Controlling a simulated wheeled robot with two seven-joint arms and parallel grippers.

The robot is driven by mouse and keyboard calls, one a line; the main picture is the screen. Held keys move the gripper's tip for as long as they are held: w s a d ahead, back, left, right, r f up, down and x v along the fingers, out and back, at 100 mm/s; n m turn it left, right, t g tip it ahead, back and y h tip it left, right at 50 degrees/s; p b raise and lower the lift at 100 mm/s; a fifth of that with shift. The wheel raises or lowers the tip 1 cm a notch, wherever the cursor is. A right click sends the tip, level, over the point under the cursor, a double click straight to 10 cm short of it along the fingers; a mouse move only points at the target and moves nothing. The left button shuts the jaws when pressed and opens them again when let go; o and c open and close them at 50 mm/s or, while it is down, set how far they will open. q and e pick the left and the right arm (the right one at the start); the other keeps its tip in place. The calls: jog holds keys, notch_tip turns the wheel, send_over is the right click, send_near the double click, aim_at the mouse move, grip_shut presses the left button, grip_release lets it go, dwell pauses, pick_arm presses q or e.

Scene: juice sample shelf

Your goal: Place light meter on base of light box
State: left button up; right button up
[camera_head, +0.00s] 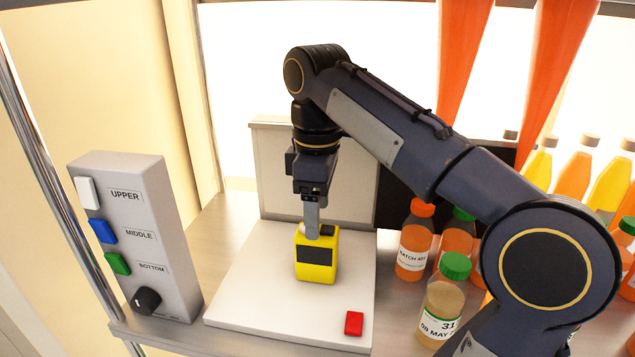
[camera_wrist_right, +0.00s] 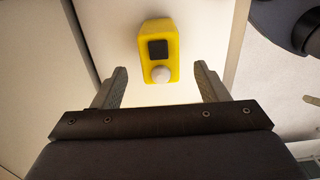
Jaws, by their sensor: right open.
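The light meter (camera_head: 316,262) is a yellow block with a dark panel and a white dome, standing on the white base of the light box (camera_head: 250,290). In the right wrist view the light meter (camera_wrist_right: 160,50) lies ahead of the fingertips. My right gripper (camera_head: 313,232) comes down from above, its fingers just behind or over the meter's top in the head view. In the wrist view my right gripper (camera_wrist_right: 160,80) is open, with a clear gap between the fingers and nothing held. Contact cannot be told in the head view. My left gripper is not in view.
A grey control box (camera_head: 140,235) with several buttons and a knob stands at the left. A red button (camera_head: 354,323) is on the base's front right. Juice bottles, including a green-capped one (camera_head: 443,300), crowd the right. The base's front left is clear.

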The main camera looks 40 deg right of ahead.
notch_tip(320, 180, up, 5)
jog(key=shift+r+p, duration=0.1)
jog(key=shift+p, duration=0.55)
